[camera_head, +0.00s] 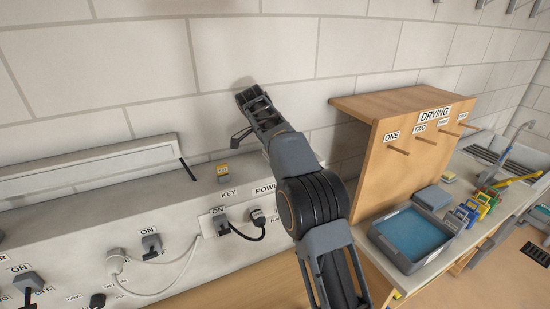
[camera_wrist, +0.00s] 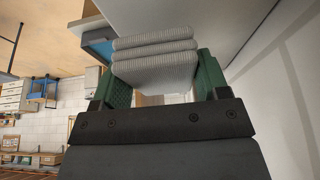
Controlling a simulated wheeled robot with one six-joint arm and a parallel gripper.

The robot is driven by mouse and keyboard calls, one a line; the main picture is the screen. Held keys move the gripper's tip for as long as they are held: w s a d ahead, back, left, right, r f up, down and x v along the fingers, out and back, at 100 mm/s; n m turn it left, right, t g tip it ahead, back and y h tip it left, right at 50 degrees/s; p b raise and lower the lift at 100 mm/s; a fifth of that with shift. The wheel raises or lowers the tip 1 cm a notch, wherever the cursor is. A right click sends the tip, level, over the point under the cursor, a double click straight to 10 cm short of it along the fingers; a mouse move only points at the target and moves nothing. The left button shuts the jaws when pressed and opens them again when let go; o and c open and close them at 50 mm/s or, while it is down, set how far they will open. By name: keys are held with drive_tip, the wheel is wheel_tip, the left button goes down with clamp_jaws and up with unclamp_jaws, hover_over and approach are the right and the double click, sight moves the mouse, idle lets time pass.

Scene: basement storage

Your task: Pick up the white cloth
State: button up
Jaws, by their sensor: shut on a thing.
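The white cloth (camera_wrist: 155,58) shows in the wrist view as a folded, ribbed, pale grey-white stack. It sits between the two green finger pads of my gripper (camera_wrist: 160,78), which is shut on it. The cloth's lower part is hidden behind the gripper body. In the head view my gripper (camera_head: 250,116) is raised near the white block wall, above the grey ledge. I cannot make out the cloth in that view.
A wooden rack marked DRYING (camera_head: 370,150) with several labelled pegs stands right of my arm. A grey tub of blue water (camera_head: 411,236) sits beside it on the counter. A panel with switches and cables (camera_head: 150,240) runs along the left. Open wall lies above.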

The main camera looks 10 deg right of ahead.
drive_tip(key=s+r+b, duration=0.4)
drive_tip(key=s+r, duration=0.5)
drive_tip(key=s, duration=0.4)
drive_tip(key=shift+s+d+r, duration=0.15)
drive_tip(key=shift+s+r, duration=0.15)
drive_tip(key=shift+s, duration=0.1)
